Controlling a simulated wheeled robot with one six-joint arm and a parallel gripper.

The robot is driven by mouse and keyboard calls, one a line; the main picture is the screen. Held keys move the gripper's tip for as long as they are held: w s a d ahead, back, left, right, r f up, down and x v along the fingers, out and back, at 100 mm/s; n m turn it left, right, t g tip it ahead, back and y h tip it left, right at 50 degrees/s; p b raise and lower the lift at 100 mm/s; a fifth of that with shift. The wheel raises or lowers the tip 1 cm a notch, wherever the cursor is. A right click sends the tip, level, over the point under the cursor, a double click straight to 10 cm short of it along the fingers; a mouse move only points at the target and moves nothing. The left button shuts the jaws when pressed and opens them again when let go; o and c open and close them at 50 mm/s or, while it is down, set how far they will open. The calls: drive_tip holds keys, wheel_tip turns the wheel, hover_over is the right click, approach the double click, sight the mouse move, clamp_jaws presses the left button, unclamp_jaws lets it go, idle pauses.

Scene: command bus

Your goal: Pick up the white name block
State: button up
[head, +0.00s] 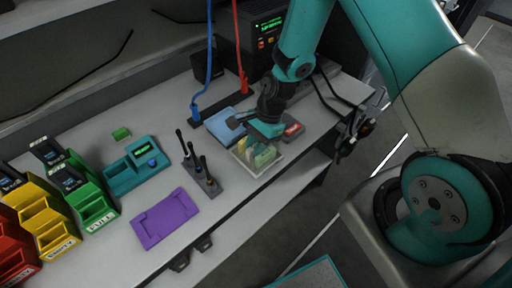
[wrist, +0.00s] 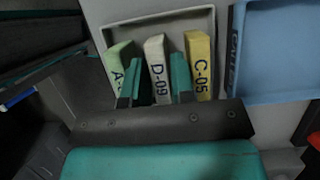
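The white name block (wrist: 157,62), marked D-09, stands in a light grey tray (wrist: 205,17) between a green block (wrist: 119,60) marked A and a yellow block (wrist: 198,60) marked C-05. My gripper (wrist: 154,88) has its two teal fingers on either side of the white block. A gap shows at the left finger; the right finger looks close to the block or touching it. In the head view my gripper is over the tray (head: 273,167), and the white block is hard to make out there.
A blue tray (wrist: 272,60) lies beside the block tray. Blue and red cables (head: 209,60) hang behind the tray.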

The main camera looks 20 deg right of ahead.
drive_tip(key=shift+x, duration=1)
drive_tip(key=shift+c, duration=0.2)
clamp_jaws()
